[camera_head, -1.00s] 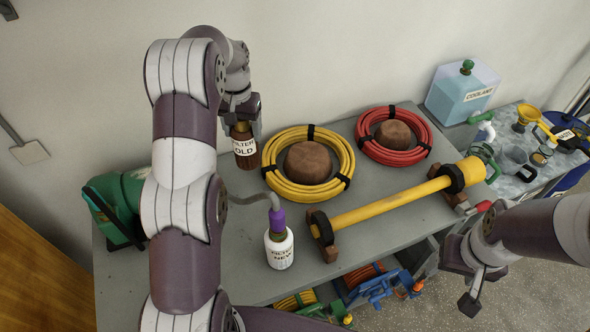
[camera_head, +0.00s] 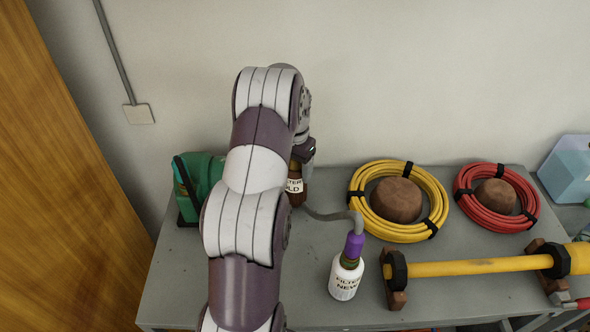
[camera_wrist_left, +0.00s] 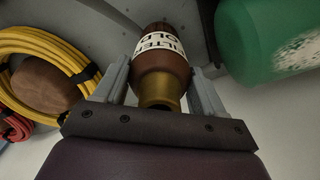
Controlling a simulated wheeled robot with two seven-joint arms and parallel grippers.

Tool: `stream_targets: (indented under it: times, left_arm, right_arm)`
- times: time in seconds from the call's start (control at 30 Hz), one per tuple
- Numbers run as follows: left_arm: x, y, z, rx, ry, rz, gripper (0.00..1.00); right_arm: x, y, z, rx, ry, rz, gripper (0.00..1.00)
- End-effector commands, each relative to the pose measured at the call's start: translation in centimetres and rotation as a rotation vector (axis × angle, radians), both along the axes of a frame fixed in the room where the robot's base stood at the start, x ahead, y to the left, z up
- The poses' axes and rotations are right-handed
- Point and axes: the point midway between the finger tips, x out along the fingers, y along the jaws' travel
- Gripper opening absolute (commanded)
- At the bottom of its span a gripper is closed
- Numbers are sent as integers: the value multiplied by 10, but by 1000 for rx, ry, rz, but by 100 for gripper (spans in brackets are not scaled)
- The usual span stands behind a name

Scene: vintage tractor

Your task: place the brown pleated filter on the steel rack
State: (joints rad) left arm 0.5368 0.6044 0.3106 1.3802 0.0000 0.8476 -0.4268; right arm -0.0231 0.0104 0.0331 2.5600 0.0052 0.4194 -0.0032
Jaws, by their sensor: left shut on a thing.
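The brown filter (camera_head: 296,187), a bottle-like piece with a white label reading "FILTER OLD", is partly hidden behind my left arm in the head view. My left gripper (camera_head: 303,160) is shut on its upper end. In the left wrist view the filter (camera_wrist_left: 160,75) sits between the two fingers, gold neck toward the palm. The grey steel rack top (camera_head: 190,285) lies below it. I cannot tell whether the filter touches the surface. My right gripper is out of view.
A green container (camera_head: 200,180) stands left of the filter. A white "FILTER NEW" bottle (camera_head: 346,279) with a grey hose is in front right. Yellow (camera_head: 437,190) and red (camera_head: 526,190) hose coils lie right. A yellow bar (camera_head: 470,267) rests on blocks. The front left top is clear.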

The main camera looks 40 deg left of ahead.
Motion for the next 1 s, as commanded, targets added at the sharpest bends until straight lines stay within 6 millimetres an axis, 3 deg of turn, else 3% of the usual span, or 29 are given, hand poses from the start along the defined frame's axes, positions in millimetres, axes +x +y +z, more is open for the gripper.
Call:
stream_targets:
  times: [0.03,0.33,0.37,0.43,0.8,0.97,1.0]
  left_arm:
    - [0,0,0,0,1,0,5]
    - [1,0,-12,2,-3,0,5]
    - [1,0,-13,1,-2,0,73]
    - [1,0,-12,1,-2,0,96]
    - [2,0,-6,4,-6,0,96]
    - [2,0,30,5,-9,0,96]
    - [1,0,54,4,-6,0,96]
  right_arm:
    - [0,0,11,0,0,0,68]
    - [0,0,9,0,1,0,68]
    - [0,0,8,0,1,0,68]
    - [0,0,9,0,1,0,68]
    - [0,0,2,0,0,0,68]
    - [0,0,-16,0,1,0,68]
    - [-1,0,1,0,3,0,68]
